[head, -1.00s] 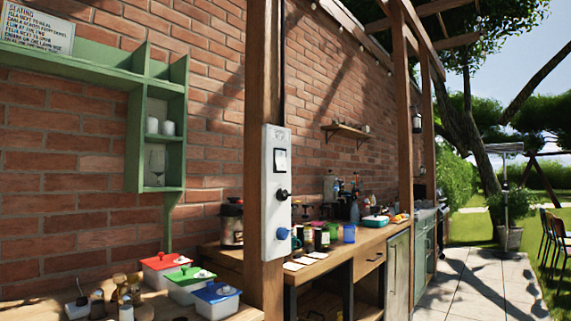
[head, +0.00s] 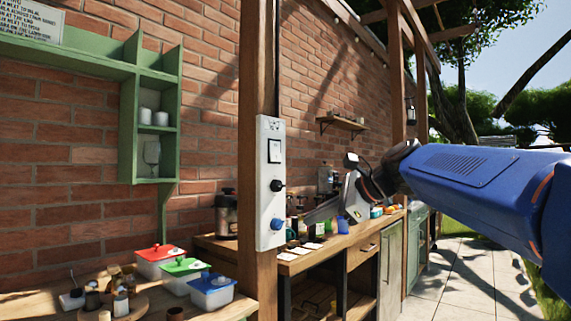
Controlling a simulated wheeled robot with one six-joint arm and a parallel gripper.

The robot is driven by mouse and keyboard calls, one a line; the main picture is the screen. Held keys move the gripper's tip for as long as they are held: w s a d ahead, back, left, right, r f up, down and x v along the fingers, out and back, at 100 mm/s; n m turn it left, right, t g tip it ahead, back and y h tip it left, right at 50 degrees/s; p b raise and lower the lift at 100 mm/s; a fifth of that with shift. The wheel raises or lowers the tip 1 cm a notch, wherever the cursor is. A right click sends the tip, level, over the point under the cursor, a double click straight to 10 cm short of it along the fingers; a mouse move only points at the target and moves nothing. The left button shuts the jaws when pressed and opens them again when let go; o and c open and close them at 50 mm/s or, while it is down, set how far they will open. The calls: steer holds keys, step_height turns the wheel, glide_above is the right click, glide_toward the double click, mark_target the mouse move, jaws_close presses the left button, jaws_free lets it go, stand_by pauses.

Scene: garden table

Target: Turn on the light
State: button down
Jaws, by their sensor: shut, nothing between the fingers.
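A grey switch panel (head: 268,205) is fixed to a wooden post in the head view. It carries a white rocker switch (head: 274,151) in a dark frame near the top, a black knob (head: 277,186) in the middle and a blue knob (head: 277,224) low down. My blue arm reaches in from the right. My gripper (head: 308,217) is to the right of the panel, at about the height of the lower knobs, and appears apart from it. It is shut and empty. No lit lamp is clear to me.
The wooden post (head: 257,80) stands in front of a brick wall. Boxes with red (head: 159,252), green (head: 185,266) and blue (head: 211,282) lids stand on the table at lower left. A counter (head: 340,243) with bottles and jars runs behind my gripper. A green shelf (head: 128,110) hangs at left.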

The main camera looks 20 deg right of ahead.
mark_target(277, 160)
steer(key=w+d+r+m+t+y, duration=0.1)
steer(key=w+d+r+m, duration=0.2)
steer(key=r, duration=0.5)
steer(key=w+d+r+m+t+y, duration=0.1)
steer(key=w+r+m, duration=0.3)
steer(key=r, duration=0.5)
steer(key=shift+w+d+m+t+y, duration=0.35)
steer(key=shift+w+d+t, duration=0.3)
steer(key=shift+d, duration=0.25)
steer(key=shift+s, duration=0.1)
steer(key=x, duration=1.4)
steer(key=shift+w+a+f, duration=0.1)
steer(key=shift+w, duration=0.1)
